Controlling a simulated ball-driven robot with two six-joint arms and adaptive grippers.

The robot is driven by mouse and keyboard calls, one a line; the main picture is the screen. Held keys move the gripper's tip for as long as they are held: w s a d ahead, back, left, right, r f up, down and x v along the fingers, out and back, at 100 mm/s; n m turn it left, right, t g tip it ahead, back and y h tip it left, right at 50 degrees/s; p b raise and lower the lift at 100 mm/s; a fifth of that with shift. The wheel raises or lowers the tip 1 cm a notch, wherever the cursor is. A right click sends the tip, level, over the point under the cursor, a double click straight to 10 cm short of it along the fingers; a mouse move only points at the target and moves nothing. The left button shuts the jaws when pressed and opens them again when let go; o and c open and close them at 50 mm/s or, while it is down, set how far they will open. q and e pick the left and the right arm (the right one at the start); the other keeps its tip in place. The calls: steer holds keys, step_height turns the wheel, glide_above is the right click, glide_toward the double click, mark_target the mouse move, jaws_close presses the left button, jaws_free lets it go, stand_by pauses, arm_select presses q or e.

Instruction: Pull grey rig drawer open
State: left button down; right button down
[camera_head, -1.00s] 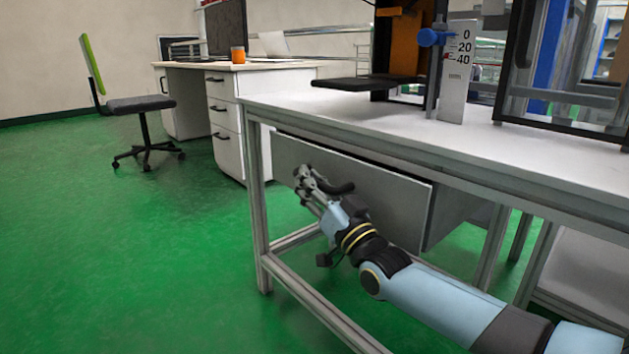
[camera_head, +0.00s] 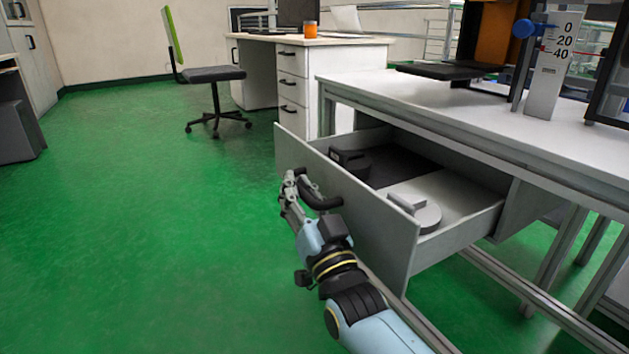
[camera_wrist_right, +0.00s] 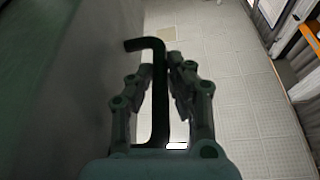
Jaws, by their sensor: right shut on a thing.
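The grey rig drawer (camera_head: 375,215) stands well out from under the rig table, with its inside showing. A black object (camera_head: 352,162) lies in its dark left part, and a grey round-ended piece (camera_head: 415,208) lies in its light right part. My right gripper (camera_head: 297,184) is at the drawer front, shut on the black bar handle (camera_head: 318,196). In the right wrist view the handle (camera_wrist_right: 159,90) runs between the two fingers of the gripper (camera_wrist_right: 162,80), with the drawer front (camera_wrist_right: 75,90) at left. My left gripper is not in view.
The white-topped rig table (camera_head: 400,90) carries a scale plate (camera_head: 553,65) and a black platform (camera_head: 447,71). A desk with drawers (camera_head: 293,75) and an office chair (camera_head: 213,75) stand behind. The green floor at left (camera_head: 150,220) is clear.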

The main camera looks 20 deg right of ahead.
steer(key=shift+s+a+f, duration=0.1)
steer(key=shift+a+f, duration=0.05)
steer(key=shift+a, duration=0.3)
steer(key=c, duration=1.6)
jaws_free()
steer(key=shift+o, duration=0.2)
steer(key=v, duration=1.2)
steer(key=shift+d, duration=0.1)
